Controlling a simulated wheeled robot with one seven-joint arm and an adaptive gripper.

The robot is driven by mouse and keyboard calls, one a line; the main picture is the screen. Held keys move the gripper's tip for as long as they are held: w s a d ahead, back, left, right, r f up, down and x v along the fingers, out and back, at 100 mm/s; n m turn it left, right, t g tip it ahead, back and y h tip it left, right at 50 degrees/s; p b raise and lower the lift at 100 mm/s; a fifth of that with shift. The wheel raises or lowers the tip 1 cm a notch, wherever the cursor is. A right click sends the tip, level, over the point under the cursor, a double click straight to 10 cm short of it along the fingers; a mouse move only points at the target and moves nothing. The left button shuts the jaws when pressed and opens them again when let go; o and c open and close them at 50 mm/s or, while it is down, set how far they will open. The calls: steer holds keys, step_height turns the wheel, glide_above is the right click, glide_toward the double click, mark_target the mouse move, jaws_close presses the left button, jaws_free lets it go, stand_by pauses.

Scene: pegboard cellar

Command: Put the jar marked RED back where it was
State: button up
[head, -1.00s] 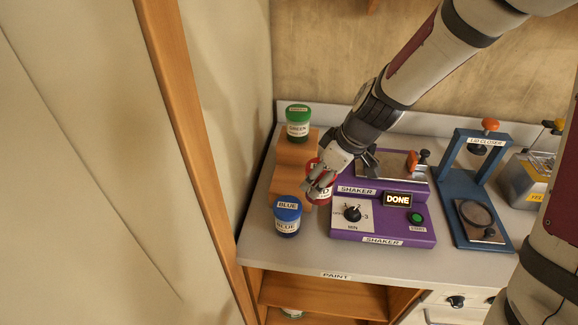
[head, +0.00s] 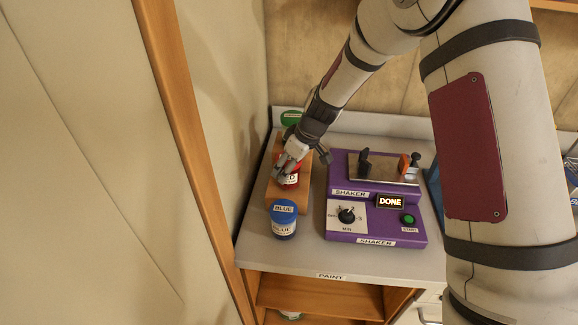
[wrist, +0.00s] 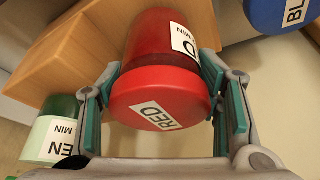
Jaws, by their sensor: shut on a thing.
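The red jar (head: 290,179), with a red lid marked RED (wrist: 158,98), is between the fingers of my gripper (head: 291,166). The gripper is shut on its sides. The jar is at the wooden stepped stand (head: 273,183), between the green and blue jars; I cannot tell whether its base touches the step. The green jar (head: 291,118) stands at the back, mostly hidden by my gripper in the head view. The blue jar (head: 283,220) stands at the front. The purple shaker (head: 376,219) is to the right, its plate empty and its display reading DONE.
The wall and wooden post (head: 175,120) are close on the left of the grey counter (head: 262,252). Open shelves (head: 320,292) lie below the counter's front edge. My arm hides much of the right side.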

steer(key=shift+f, duration=0.15)
steer(key=o, duration=1.3)
steer(key=shift+f, duration=0.1)
steer(key=shift+o, duration=0.2)
steer(key=b+v, duration=0.1)
steer(key=v, duration=1.2)
steer(key=s+d+r+m+t+h, duration=0.15)
steer(key=s+d+r+m, duration=0.35)
steer(key=s+r, duration=0.75)
steer(key=s+d+r+m+h, duration=0.1)
steer(key=s+d+m, duration=0.1)
steer(key=s, duration=0.6)
steer(key=s+d+r+m+t+h, duration=0.1)
steer(key=s+d+m, duration=0.2)
steer(key=s, duration=0.6)
steer(key=shift+s+d, duration=0.3)
steer(key=shift+d, duration=0.45)
